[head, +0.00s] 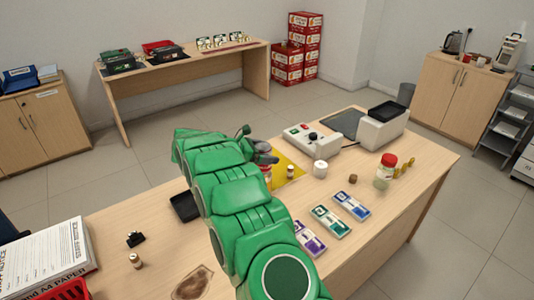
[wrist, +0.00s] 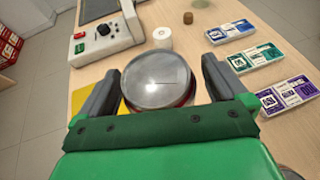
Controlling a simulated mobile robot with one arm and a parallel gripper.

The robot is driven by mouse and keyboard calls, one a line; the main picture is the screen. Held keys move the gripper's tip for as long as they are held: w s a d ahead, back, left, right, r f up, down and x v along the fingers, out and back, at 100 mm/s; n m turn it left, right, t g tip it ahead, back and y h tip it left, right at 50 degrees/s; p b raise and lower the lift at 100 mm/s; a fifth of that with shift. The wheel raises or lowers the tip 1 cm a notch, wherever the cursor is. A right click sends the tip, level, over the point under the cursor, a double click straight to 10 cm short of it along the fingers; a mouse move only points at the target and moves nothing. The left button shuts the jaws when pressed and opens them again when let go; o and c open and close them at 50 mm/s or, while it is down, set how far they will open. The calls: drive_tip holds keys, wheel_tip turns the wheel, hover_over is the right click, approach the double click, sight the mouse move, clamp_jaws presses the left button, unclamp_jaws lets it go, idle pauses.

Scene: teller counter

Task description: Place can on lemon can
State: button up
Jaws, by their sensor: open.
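In the wrist view a round can with a grey metal lid (wrist: 158,78) stands between the two fingers of my gripper (wrist: 160,70). The fingers are open, one on each side of it. A red band shows below the lid at its lower right. In the head view my gripper (head: 257,146) is at the grey can top (head: 262,147), with a red and white can side (head: 266,171) just below it. The green arm hides much of this spot. I cannot tell clearly whether these are two stacked cans, and no lemon label is readable.
A yellow sheet (head: 286,161) lies under the can area. Coloured card packs (head: 330,221) lie in front. A dark tray (head: 184,207) is left of the arm.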

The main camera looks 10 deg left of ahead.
drive_tip(key=v, duration=1.1)
drive_tip(key=shift+a+r, duration=0.1)
drive_tip(key=s+d+r+m+g+y, duration=0.1)
drive_tip(key=s+d+r+m+g, duration=0.15)
drive_tip(key=d, duration=0.55)
drive_tip(key=s+d+r+m+g+y, duration=0.1)
drive_tip(key=s+d+r+m, duration=0.25)
drive_tip(key=d, duration=0.45)
drive_tip(key=s+d+r+m+g, duration=0.2)
drive_tip(key=s+d+r, duration=0.15)
drive_tip(key=d, duration=0.45)
drive_tip(key=s+d+r+m+g+y, duration=0.3)
drive_tip(key=s+d+m, duration=0.3)
drive_tip(key=s+d, duration=0.6)
drive_tip(key=s+d+f+m+y, duration=0.1)
drive_tip(key=s+m+y, duration=0.5)
drive_tip(key=s, duration=2.4)
drive_tip(key=f+m, duration=0.1)
drive_tip(key=m, duration=0.3)
drive_tip(key=shift+y, duration=0.3)
